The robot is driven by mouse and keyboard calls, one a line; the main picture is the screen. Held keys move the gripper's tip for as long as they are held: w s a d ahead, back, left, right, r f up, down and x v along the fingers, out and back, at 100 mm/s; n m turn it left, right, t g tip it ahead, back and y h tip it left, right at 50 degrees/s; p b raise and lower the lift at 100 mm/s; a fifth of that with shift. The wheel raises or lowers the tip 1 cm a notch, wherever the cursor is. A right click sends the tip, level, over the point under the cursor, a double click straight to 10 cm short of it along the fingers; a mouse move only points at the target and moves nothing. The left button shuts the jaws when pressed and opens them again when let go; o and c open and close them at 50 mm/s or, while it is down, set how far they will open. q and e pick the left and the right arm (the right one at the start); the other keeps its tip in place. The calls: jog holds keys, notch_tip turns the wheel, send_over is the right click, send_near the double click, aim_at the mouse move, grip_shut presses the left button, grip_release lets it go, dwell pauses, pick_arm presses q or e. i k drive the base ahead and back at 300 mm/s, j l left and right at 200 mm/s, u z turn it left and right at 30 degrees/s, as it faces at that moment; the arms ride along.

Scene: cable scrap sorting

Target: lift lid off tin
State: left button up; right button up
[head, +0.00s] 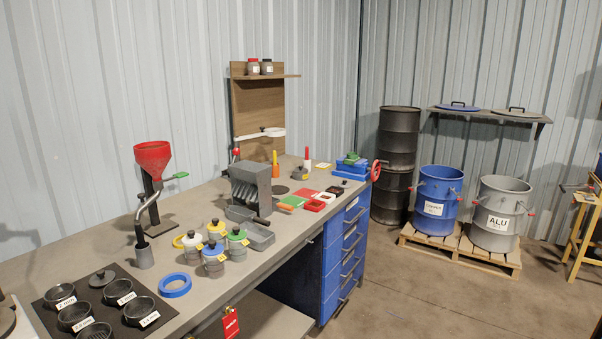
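Several small grey tins stand close together on the workbench at the front. Their lids have knobs: a white lid (194,238), a yellow lid (216,227), a blue lid (212,248) and a green lid (237,234). All appear seated on their tins; the front tin (214,267) shows most clearly. On a black mat (92,297) at the lower left stand several open dark round tins, including one labelled 2 MM (60,298). A dark knobbed lid (101,277) is at the mat's back; I cannot tell whether a tin is under it. Neither gripper is in view.
A blue ring (175,285) lies between mat and tins. A red funnel (152,156) on a stand and a grey slotted machine (249,187) rise behind. Blue (438,200) and grey (499,213) drums stand on a pallet. Open floor lies right of the bench.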

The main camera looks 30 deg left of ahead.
aim_at(300, 169)
jog(key=i+j, duration=0.15)
jog(key=i, duration=0.95)
jog(key=i+j+u, duration=0.1)
jog(key=i, duration=1)
jog(key=i+u, duration=0.1)
jog(key=i, duration=0.4)
jog(key=i+l+u, duration=0.1)
jog(key=i, duration=0.4)
jog(key=i+l+u, duration=0.1)
jog(key=i, duration=0.4)
